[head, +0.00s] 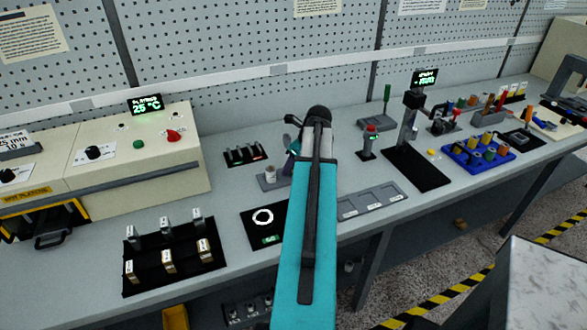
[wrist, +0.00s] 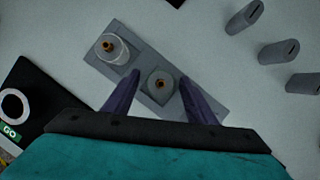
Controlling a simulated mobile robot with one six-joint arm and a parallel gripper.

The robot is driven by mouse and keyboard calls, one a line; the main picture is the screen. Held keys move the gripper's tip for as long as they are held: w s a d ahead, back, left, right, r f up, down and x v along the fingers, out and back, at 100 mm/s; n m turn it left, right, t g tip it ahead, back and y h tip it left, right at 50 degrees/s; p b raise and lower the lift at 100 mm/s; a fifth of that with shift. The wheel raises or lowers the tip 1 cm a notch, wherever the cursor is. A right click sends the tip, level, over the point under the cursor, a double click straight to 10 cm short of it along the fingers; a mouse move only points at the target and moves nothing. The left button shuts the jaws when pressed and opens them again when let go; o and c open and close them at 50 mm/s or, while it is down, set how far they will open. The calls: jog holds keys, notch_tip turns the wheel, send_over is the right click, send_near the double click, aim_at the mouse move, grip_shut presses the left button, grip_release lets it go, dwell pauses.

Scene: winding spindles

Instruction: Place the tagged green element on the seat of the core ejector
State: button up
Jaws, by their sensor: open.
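Nothing shows clamped between the fingers. The seat is on a grey plate (wrist: 147,93), which also bears a pale, whitish cylinder (wrist: 113,50) around a second brass pin. In the head view the same plate (head: 266,184) shows just left of my arm, which hides most of my gripper. I cannot pick out the tagged green element or tell for sure which fixture is the core ejector.
A black pad with a white ring (head: 263,217) and a GO display lies in front of the plate. Behind is a black rack (head: 243,157) with several grey blocks. A blue tray (head: 478,166) of coloured spools stands at right. A grey three-part tray (head: 372,201) lies right of my arm.

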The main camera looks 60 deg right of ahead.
jog(key=c, duration=1.2)
jog(key=shift+r, duration=0.2)
jog(key=shift+r+b, duration=0.75)
jog(key=shift+r, duration=0.85)
jog(key=s+a+b, duration=0.1)
jog(key=s, duration=0.4)
jog(key=s+a+r+b, duration=0.1)
jog(key=s+a, duration=0.1)
jog(key=s, duration=0.3)
jog(key=s+a+b, duration=0.1)
jog(key=s, duration=0.4)
jog(key=shift+s+a+r, duration=0.2)
jog(key=shift+a+r, duration=0.05)
